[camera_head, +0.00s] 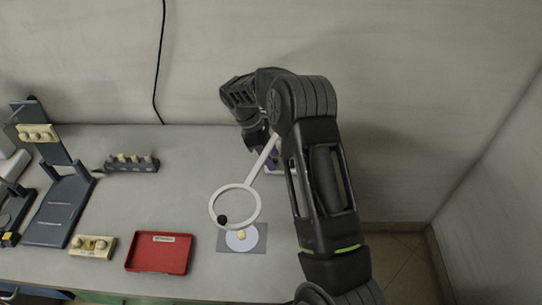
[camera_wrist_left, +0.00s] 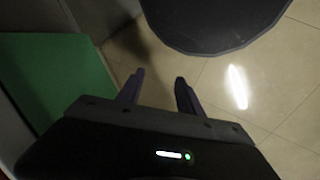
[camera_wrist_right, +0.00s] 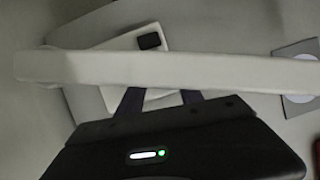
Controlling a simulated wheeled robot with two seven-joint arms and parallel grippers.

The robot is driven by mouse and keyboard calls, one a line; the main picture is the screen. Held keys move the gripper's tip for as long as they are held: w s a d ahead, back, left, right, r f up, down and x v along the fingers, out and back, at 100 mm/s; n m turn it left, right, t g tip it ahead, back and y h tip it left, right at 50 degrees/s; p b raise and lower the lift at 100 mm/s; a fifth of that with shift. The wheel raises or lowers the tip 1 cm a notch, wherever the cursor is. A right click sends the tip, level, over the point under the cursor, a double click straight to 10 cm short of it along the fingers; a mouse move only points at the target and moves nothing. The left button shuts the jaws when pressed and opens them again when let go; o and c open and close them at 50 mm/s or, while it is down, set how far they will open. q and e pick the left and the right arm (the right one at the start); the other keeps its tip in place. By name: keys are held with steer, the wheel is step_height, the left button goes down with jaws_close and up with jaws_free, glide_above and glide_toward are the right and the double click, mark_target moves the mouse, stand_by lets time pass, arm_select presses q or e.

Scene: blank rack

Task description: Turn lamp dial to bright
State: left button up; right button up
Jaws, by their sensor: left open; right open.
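The lamp shows in the head view as a white ring (camera_head: 212,208) on a slanted white arm (camera_head: 262,160). A black round knob (camera_head: 222,220) sits at the ring's lower left. The lamp's lower part is mostly hidden behind my right arm. In the right wrist view a white bar (camera_wrist_right: 100,68) crosses in front of my right gripper (camera_wrist_right: 160,97), which is open and empty. Beyond it is a white block (camera_wrist_right: 98,98) with a dark piece (camera_wrist_right: 149,41) on top; I cannot tell its setting. My left gripper (camera_wrist_left: 158,88) is open and empty, above the floor.
Under the ring lies a grey mat (camera_head: 259,248) with a pale disc and small yellow piece. A red tray (camera_head: 158,253), a cream knobbed block (camera_head: 92,246), a dark knobbed strip (camera_head: 130,163) and a dark stand (camera_head: 62,212) are to the left. The table's right part is behind my arm.

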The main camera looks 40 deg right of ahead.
steer(key=shift+w+r, duration=0.2)
steer(key=shift+r, duration=0.1)
steer(key=v, duration=0.7)
steer(key=m+p, duration=0.2)
steer(key=p, duration=0.1)
steer(key=m+y+p, duration=0.1)
steer(key=p, duration=0.2)
steer(key=shift+w+d+m+g, duration=0.2)
steer(key=shift+d+m+g, duration=0.1)
steer(key=shift+d+m, duration=0.1)
